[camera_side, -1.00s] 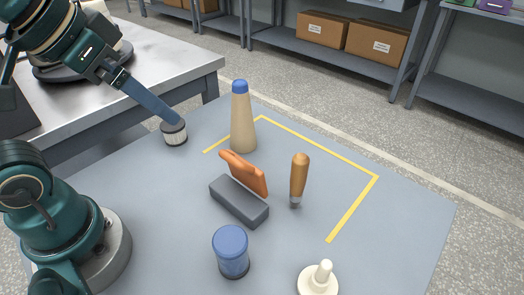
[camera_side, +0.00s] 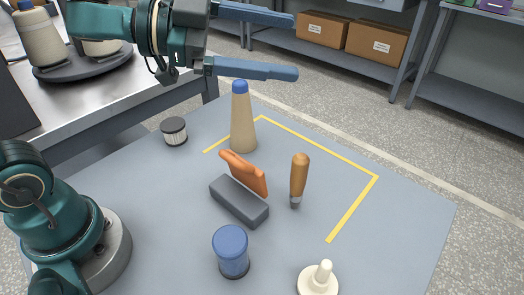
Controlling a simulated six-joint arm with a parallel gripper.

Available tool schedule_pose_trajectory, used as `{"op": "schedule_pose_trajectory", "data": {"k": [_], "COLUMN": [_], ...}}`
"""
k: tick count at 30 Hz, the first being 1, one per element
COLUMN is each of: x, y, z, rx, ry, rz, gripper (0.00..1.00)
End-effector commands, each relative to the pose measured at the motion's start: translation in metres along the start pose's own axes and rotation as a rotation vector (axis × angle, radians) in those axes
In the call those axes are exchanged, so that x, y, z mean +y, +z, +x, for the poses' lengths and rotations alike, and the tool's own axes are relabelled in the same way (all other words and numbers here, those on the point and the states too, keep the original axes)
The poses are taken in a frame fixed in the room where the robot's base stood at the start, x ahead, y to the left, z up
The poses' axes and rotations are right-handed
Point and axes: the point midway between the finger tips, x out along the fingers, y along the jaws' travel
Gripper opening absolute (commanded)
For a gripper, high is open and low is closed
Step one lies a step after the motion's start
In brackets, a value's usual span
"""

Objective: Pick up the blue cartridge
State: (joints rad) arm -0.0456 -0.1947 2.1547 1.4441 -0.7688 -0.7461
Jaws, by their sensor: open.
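The blue cartridge (camera_side: 231,252) is a short cylinder with a lighter blue top and a dark base. It stands upright near the front of the grey table, apart from the things around it. My gripper (camera_side: 296,47) is open and empty, with its two long blue fingers spread one above the other and pointing right. It is high above the back of the table, well behind and above the cartridge. Nothing hides the cartridge.
An orange clip-like piece (camera_side: 244,172) leans at a grey block (camera_side: 238,201) behind the cartridge. A wooden-handled tool (camera_side: 299,178), a cream cone with blue tip (camera_side: 242,122), a white knobbed piece (camera_side: 319,280) and a small dark-topped jar (camera_side: 174,132) stand around. The right side is clear.

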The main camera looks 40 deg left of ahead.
Motion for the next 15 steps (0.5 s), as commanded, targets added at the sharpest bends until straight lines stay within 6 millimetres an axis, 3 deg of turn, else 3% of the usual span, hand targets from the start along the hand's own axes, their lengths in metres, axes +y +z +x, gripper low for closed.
{"op": "schedule_pose_trajectory", "data": {"k": [3,6,15], "x": [0.048,0.08,0.144], "y": [0.005,0.009,0.021], "z": [-0.004,-0.016,-0.072], "rx": [0.034,0.044,0.01], "ry": [0.259,0.444,0.903], "rz": [-0.021,-0.052,-0.183], "gripper": [0.97,0.97,0.97]}}
